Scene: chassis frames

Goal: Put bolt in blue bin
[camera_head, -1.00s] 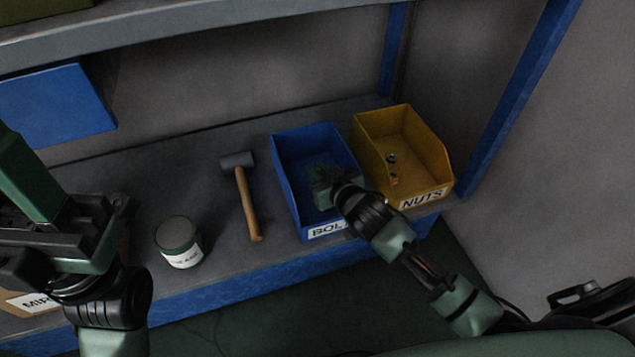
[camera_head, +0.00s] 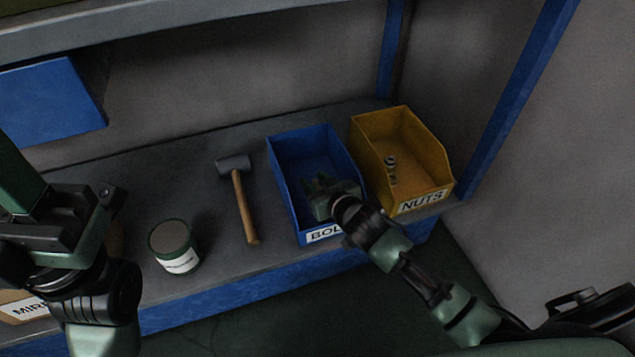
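The blue bin (camera_head: 283,187) stands on the shelf with a label, partly covered by my arm, starting "BOL". My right gripper (camera_head: 318,184) is over the front part of this bin, its fingers pointing into it. The fingers are dark and small here, so I cannot tell whether they are open or shut. No bolt can be made out; the gripper and wrist hide part of the bin's inside. My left gripper (camera_head: 108,197) is at the left, away from the bins, its fingers not clear enough to judge.
A yellow bin (camera_head: 433,165) labelled "NUTS" stands right of the blue bin, with small metal parts (camera_head: 391,161) inside. A hammer (camera_head: 241,200) and a labelled can (camera_head: 175,247) are to the left. A blue upright (camera_head: 520,95) bounds the right side.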

